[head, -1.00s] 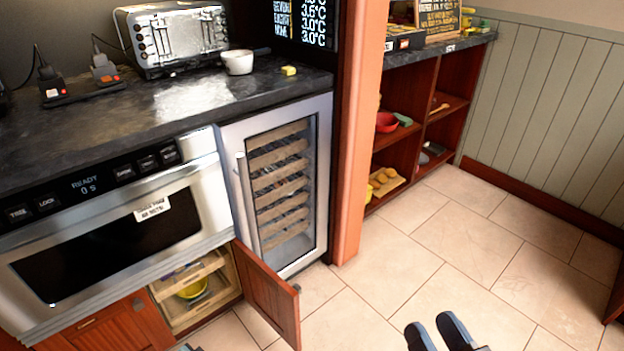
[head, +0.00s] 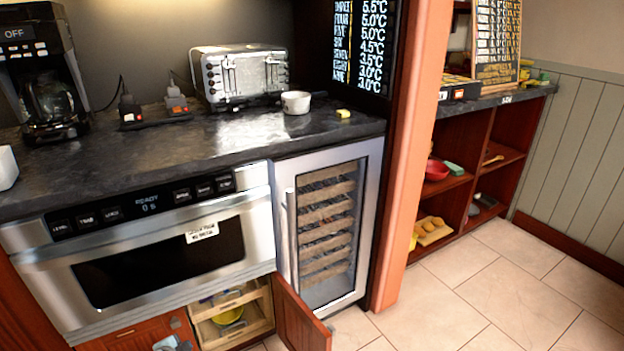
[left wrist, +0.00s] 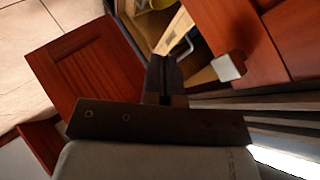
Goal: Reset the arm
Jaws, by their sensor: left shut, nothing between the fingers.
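My left gripper shows in the left wrist view (left wrist: 160,75), with its dark fingers together and nothing between them. It points toward the open lower cabinet below the microwave. In the head view a small grey-blue shape (head: 172,344) at the bottom edge may be part of this gripper, but it is too small to be sure. The wooden cabinet door (head: 300,318) stands open; it also shows at the left of the left wrist view (left wrist: 90,80). My right gripper is not in view.
Inside the open cabinet are wooden drawers (head: 252,296) with a yellow bowl (head: 229,316). The microwave drawer (head: 150,262) above is shut. A wine cooler (head: 325,235) stands to its right. The tiled floor (head: 510,290) at the right is clear.

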